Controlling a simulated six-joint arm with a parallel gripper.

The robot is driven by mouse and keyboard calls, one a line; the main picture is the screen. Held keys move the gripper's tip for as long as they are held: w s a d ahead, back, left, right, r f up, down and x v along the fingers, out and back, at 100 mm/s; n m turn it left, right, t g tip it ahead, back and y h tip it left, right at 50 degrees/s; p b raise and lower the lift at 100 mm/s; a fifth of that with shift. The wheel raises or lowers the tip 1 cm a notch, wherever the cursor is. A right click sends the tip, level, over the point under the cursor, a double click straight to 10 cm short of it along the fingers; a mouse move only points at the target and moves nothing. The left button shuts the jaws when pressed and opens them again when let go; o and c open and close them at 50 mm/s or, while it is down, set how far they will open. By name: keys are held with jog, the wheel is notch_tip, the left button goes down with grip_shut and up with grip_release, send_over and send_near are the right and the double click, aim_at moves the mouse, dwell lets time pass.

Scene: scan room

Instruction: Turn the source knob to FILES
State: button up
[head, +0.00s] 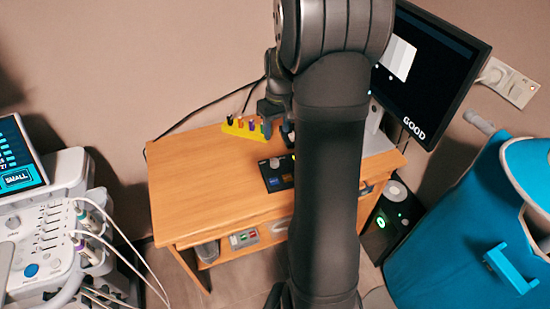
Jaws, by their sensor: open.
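A black control panel (272,184) lies on the wooden table, partly covered by my arm. A small round grey knob (274,162) shows near its back left, with blue and orange patches in front of it. I cannot read any FILES label or tell whether this is the source knob, nor which way it points. My gripper (270,116) is partly hidden behind my forearm. It shows above the back of the table, beyond the panel and apart from the knob. It holds nothing that I can see.
A yellow rack (241,131) with several coloured pegs stands at the back of the wooden table (185,200). A monitor (430,70) reading GOOD is at right. A white console (50,230) with cables stands at left, a blue chair (450,225) at right. The table's left part is clear.

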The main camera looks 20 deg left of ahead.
aim_at(275, 161)
jog(key=f, duration=1.3)
jog(key=shift+s+a+f, duration=0.1)
jog(key=shift+s+a, duration=0.1)
jog(key=shift+s, duration=0.05)
jog(key=shift+c, duration=0.4)
jog(key=c, duration=0.9)
